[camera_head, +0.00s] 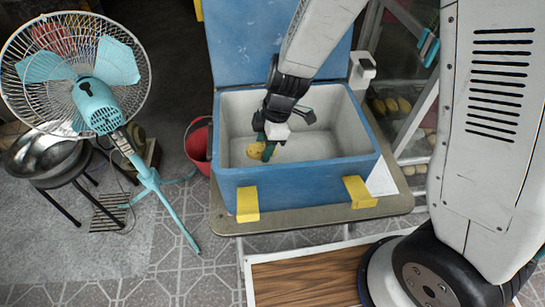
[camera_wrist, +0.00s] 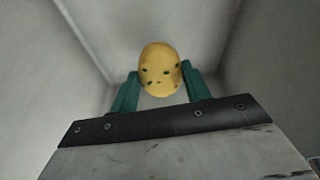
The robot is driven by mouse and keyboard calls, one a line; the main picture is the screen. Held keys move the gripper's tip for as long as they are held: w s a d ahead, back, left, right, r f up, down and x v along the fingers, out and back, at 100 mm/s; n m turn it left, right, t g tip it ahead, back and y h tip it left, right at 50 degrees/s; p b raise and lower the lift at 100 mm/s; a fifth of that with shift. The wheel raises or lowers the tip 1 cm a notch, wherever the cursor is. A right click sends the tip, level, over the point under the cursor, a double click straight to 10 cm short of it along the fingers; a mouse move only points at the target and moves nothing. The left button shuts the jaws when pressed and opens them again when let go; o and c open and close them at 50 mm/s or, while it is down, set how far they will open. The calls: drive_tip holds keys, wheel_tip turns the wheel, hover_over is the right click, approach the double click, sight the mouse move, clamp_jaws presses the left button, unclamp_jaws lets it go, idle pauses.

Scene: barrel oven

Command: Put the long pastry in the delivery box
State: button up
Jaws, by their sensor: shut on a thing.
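The delivery box (camera_head: 290,180) is an open blue box with a pale inside and yellow latches, on a small table. My gripper (camera_head: 267,152) reaches down inside it, towards the left of its interior. The gripper is shut on the yellow pastry (camera_head: 254,150). In the wrist view the pastry (camera_wrist: 160,70) is golden with dark green flecks and sits between the two green fingers of my gripper (camera_wrist: 160,85). Pale box walls surround it. I cannot tell whether the pastry touches the box floor. Its far end is hidden from the wrist view.
The blue lid (camera_head: 240,45) stands open behind the box. A teal fan (camera_head: 95,105) and a red bucket (camera_head: 198,145) stand to the left. A rack with several pastries (camera_head: 392,104) is at the right. A wood-topped surface (camera_head: 310,278) lies in front.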

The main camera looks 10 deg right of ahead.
wheel_tip(320, 180, down, 6)
drive_tip(key=shift+f, duration=0.25)
drive_tip(key=shift+s, duration=0.1)
drive_tip(key=o, duration=1.1)
drive_tip(key=shift+f, duration=0.1)
drive_tip(key=shift+c, duration=0.2)
drive_tip(key=v, duration=1.2)
drive_tip(key=shift+r, duration=0.3)
drive_tip(key=s+d+r+m+t+h, duration=0.1)
drive_tip(key=s+d+r+m+h, duration=0.2)
drive_tip(key=s+d+r+m, duration=1.4)
wheel_tip(320, 180, up, 3)
drive_tip(key=s+m, duration=0.2)
drive_tip(key=s, duration=0.1)
drive_tip(key=shift+d+t, duration=0.25)
drive_tip(key=shift+t, duration=0.05)
